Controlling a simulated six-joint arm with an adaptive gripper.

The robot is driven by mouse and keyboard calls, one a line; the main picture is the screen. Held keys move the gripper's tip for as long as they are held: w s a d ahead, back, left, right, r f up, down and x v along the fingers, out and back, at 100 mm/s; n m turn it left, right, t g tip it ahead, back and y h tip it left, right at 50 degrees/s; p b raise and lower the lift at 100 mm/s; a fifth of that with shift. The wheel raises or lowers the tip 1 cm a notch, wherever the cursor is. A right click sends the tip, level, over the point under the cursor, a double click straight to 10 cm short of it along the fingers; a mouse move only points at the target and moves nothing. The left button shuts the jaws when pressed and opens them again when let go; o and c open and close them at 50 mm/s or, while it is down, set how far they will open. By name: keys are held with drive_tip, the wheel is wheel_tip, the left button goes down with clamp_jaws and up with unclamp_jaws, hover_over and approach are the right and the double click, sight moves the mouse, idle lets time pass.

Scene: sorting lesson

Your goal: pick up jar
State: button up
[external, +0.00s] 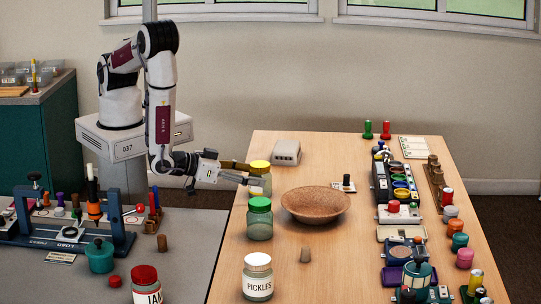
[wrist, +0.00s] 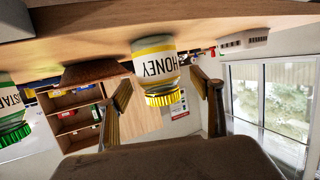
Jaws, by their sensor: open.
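The honey jar with a yellow lid (external: 260,167) stands on the wooden table near its left edge. In the wrist view, which is upside down, its label reads HONEY (wrist: 155,62). My gripper (external: 252,175) is open at the jar's left side, at about lid height. In the wrist view the two fingers (wrist: 162,82) are spread on either side of the jar with gaps showing. Other jars are a green-lidded one (external: 260,222), PICKLES with a white lid (external: 258,280), and a red-lidded jar (external: 146,287) on the grey table.
A brown bowl (external: 316,204) sits right of the jars. A whitish box (external: 286,152) stands behind the honey jar. A small cork-like piece (external: 305,255) lies in front of the bowl. Several trays and coloured pieces line the table's right side. The front middle is mostly clear.

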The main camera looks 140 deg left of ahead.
drive_tip(key=shift+x, duration=1.45)
drive_tip(key=shift+c, duration=0.3)
drive_tip(key=c, duration=1.3)
